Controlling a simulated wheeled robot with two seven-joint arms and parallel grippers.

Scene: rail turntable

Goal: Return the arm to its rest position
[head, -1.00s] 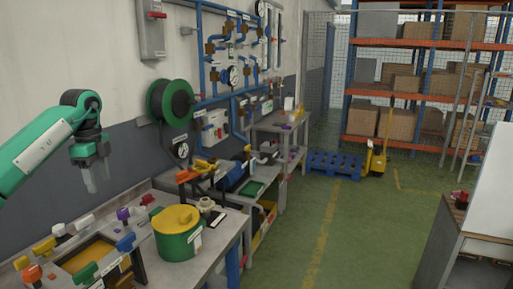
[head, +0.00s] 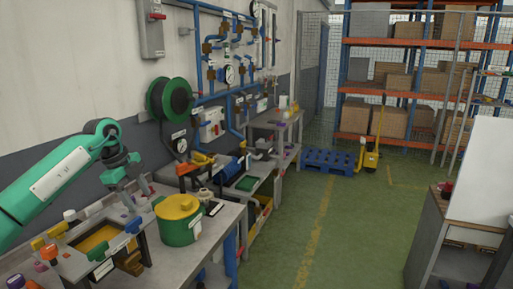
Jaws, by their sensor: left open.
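My left arm (head: 65,175), green with grey joints, reaches in from the left in the head view. Its gripper (head: 138,194) points down above the near workbench, beside and to the left of the green pot with a yellow lid (head: 178,220). The fingers are open and I see nothing held between them. The fingertips blend with the small parts behind them, so whether they touch anything is unclear. My right gripper is not in view.
The workbench (head: 214,230) carries a dark-framed tray (head: 95,240) and several small coloured parts. A green hose reel (head: 170,100) and blue pipes are on the wall. A blue pallet (head: 328,161) and yellow pallet jack (head: 369,155) stand behind. The green floor (head: 345,240) is clear.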

